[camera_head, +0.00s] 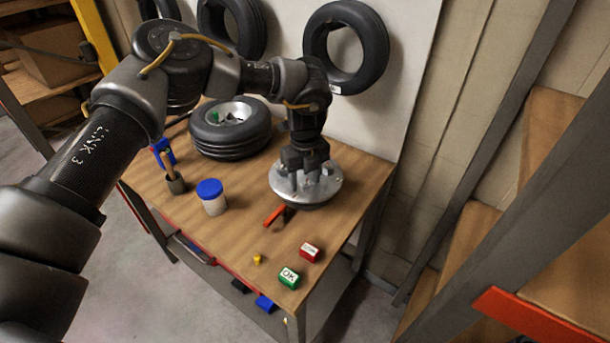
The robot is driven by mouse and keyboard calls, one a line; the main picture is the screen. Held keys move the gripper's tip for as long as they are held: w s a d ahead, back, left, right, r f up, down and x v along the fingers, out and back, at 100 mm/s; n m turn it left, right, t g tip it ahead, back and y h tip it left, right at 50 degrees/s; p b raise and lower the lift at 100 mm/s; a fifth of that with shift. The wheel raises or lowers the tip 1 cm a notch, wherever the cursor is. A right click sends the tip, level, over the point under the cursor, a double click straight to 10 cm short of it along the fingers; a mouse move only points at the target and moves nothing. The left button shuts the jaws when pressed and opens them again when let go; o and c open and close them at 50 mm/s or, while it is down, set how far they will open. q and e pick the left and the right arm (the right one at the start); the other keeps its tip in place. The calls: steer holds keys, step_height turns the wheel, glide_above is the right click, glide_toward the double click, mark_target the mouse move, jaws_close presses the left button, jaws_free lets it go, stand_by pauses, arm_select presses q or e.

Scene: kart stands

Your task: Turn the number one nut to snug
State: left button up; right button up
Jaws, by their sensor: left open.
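A silver round hub plate (330,188) sits on the right side of the wooden table (225,240). Small metal posts or nuts stand up from its face. Which of them is the number one nut I cannot tell; no number is readable. My left gripper (305,181) points down over the hub, with its fingers among or just above these metal pieces. It is open; whether its fingers touch a nut I cannot tell. The gripper and wrist hide part of the hub. My right gripper is out of view.
A red-handled tool (273,215) lies at the hub's front left. A tire (231,129), a blue-lidded jar (211,197), a brush in a pot (176,183), a yellow piece (257,259), a red block (309,252) and a green OK block (289,278) also stand on the table.

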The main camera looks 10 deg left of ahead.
arm_select(q)
steer(key=shift+c, duration=0.3)
steer(key=c, duration=0.9)
steer(key=shift+c, duration=0.2)
steer(key=shift+m, duration=0.3)
steer(key=m, duration=0.5)
steer(key=shift+w+d+m, duration=0.1)
steer(key=shift+d+m, duration=0.15)
steer(key=shift+m, duration=0.05)
steer(key=m, duration=0.5)
steer(key=shift+d, duration=0.2)
steer(key=m, duration=0.7)
steer(key=shift+d+m, duration=0.2)
steer(key=shift+m, duration=0.1)
steer(key=m, duration=0.6)
steer(key=shift+s+r+m, duration=0.1)
steer(key=shift+s+m, duration=0.2)
steer(key=shift+m, duration=0.1)
